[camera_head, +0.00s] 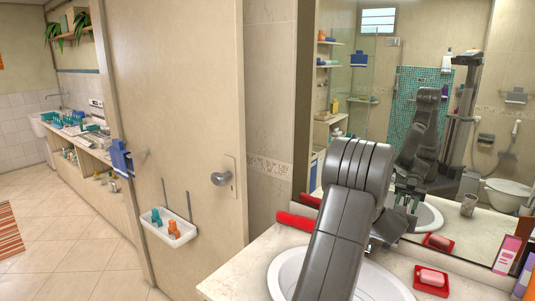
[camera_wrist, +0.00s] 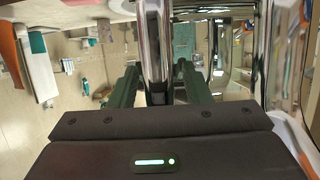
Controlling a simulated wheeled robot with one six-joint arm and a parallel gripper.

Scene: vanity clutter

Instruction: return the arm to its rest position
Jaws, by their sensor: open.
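My grey arm (camera_head: 340,220) reaches up over the white sink basin (camera_head: 283,272) and bends down on its far side in the head view. My gripper is largely hidden behind the arm there; the mirror (camera_head: 455,125) reflects the arm and part of the gripper. In the wrist view my gripper (camera_wrist: 158,82) shows two dark green fingers spread apart, with nothing visibly clamped. An upright chrome pipe (camera_wrist: 155,45), apparently the tap, shows between the fingers. I cannot tell whether they touch it.
A red dish with a pink soap (camera_head: 432,279) lies right of the basin. A pink-and-white box (camera_head: 507,255) stands at the counter's right end. A red roll-like thing (camera_head: 294,220) lies at the back left. A door (camera_head: 175,130) with a white caddy (camera_head: 168,228) is left; floor there is open.

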